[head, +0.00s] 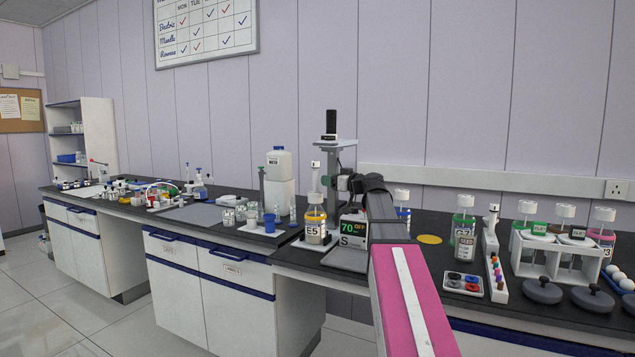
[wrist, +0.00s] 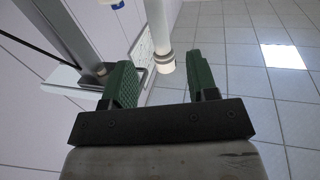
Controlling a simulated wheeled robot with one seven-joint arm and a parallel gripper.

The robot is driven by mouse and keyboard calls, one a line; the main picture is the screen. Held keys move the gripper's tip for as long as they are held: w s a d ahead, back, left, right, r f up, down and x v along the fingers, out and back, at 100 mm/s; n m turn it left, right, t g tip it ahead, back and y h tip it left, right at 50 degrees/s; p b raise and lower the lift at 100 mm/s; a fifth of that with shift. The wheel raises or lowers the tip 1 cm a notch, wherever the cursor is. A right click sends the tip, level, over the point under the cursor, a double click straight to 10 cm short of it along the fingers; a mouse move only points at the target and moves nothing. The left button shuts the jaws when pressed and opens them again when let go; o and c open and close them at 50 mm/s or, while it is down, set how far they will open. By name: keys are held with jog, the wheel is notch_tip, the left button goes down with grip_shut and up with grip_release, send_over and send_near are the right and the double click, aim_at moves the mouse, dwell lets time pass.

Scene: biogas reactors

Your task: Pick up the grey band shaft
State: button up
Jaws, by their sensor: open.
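A white shaft with a grey band (wrist: 165,54) shows in the wrist view, its end between the two green fingers of my gripper (wrist: 162,70). The fingers are apart, with clear space at both sides of the shaft, and I see no contact. In the head view a slim white shaft (head: 315,178) stands upright above the jar marked E5 (head: 315,226). It appears to be the same shaft, but its band is too small to make out there. My gripper (head: 343,183) is just right of it, partly hidden by my arm.
A grey stand (head: 335,146) with a black top rises close behind the gripper. A display box reading 70 (head: 353,230) sits beside the jar. A white water container (head: 280,180) stands left. To the right are a jar rack (head: 558,252) and a vial strip (head: 492,265).

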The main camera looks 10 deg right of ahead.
aim_at(316, 183)
jog(key=x, duration=0.9)
jog(key=shift+w+a, duration=0.15)
jog(key=shift+w, duration=0.2)
grip_shut()
